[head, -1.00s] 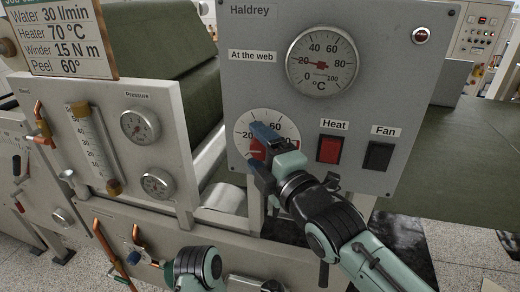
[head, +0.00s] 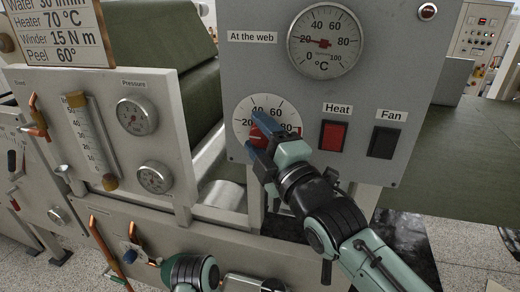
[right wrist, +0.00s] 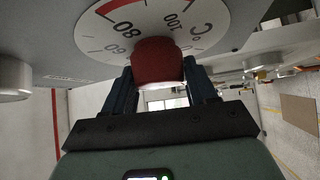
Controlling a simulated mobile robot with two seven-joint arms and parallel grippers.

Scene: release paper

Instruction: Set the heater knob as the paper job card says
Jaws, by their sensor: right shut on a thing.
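The job card (head: 58,42) at top left of the head view reads Heater 70 °C, among other lines. The heater knob (head: 257,136) is red and sits on a white dial (head: 243,112) marked 20, 40, 60, 80; it is partly hidden by my gripper. My right gripper (head: 261,141) is at the knob. In the right wrist view the red knob (right wrist: 158,62) is between its two blue fingers, shut on it. The dial (right wrist: 95,35) shows 60, 80, 100 and a red arc. Where the knob points cannot be made out.
The "At the web" gauge (head: 323,42) above has its needle near 20. The red Heat switch (head: 333,136) and black Fan switch (head: 382,142) sit close right of the knob. The pressure panel (head: 128,165) stands to the left.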

